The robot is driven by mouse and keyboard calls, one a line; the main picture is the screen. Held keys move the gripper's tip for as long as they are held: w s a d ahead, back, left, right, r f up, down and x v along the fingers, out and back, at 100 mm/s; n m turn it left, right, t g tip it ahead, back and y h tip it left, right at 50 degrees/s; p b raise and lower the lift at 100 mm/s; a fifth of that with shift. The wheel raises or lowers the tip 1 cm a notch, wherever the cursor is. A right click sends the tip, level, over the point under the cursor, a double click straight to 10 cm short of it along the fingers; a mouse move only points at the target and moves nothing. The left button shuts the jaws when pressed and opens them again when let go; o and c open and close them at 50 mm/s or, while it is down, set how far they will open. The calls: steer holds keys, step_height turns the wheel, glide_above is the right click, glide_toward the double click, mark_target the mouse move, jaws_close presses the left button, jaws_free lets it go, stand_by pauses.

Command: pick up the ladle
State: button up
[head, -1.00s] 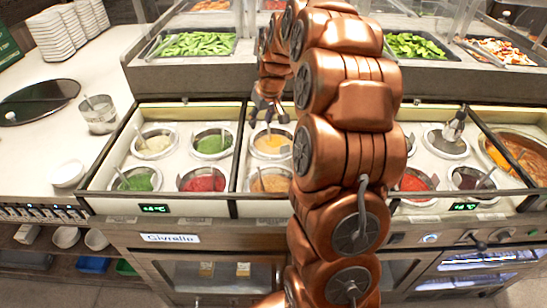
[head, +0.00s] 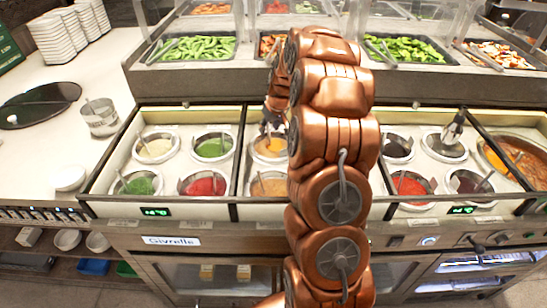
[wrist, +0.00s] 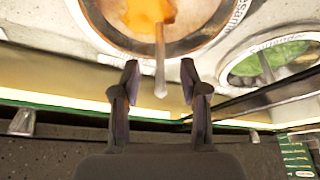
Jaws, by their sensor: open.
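A ladle with a pale, thin handle (wrist: 160,65) stands in a round well of orange sauce (wrist: 185,12) in the wrist view. My gripper (wrist: 160,80) is open, with one finger on each side of the handle's end and apart from it. In the head view, my gripper (head: 271,126) is above the orange sauce well (head: 268,149), in the back row. My arm and gripper hide much of that ladle there. The ladle's bowl end is in the sauce and cannot be made out.
Neighbouring wells hold green sauce (head: 213,147), red sauce (head: 203,184) and pale sauce (head: 156,147), several with ladles sticking out. A dark divider bar (head: 238,160) runs beside the orange well. A raised shelf with food trays (head: 195,48) stands behind.

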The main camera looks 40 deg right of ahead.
steer(key=shift+x, duration=1.25)
steer(key=shift+c, duration=0.4)
jaws_close()
